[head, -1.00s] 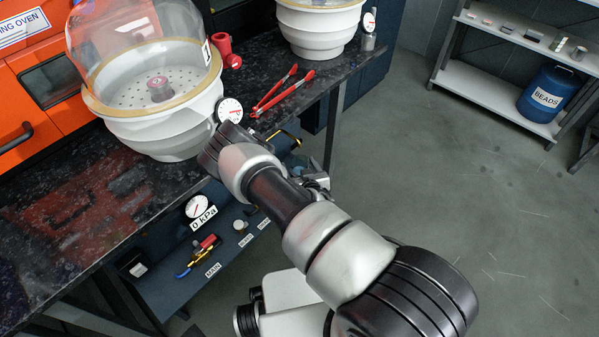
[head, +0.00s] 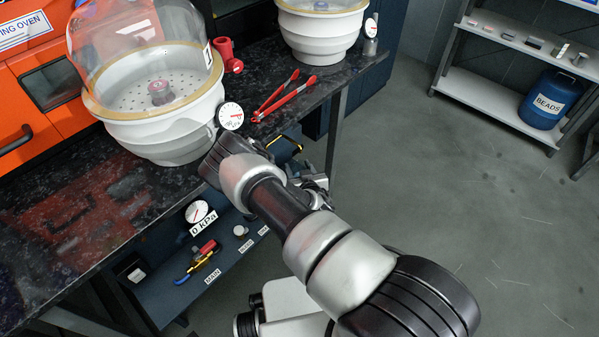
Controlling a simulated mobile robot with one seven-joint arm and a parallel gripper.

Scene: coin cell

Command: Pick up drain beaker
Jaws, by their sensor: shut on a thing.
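My gripper (head: 312,186) shows only in part beyond my wrist, just off the bench's front edge. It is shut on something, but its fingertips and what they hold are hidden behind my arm. I cannot make out the drain beaker anywhere in the head view.
A white vessel with a clear dome (head: 155,125) stands on the dark bench (head: 100,215), a dial gauge (head: 231,116) at its side. A second white vessel (head: 320,32) and red-handled tongs (head: 280,97) are behind. The lower shelf (head: 165,295) holds small tools. Open floor lies right.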

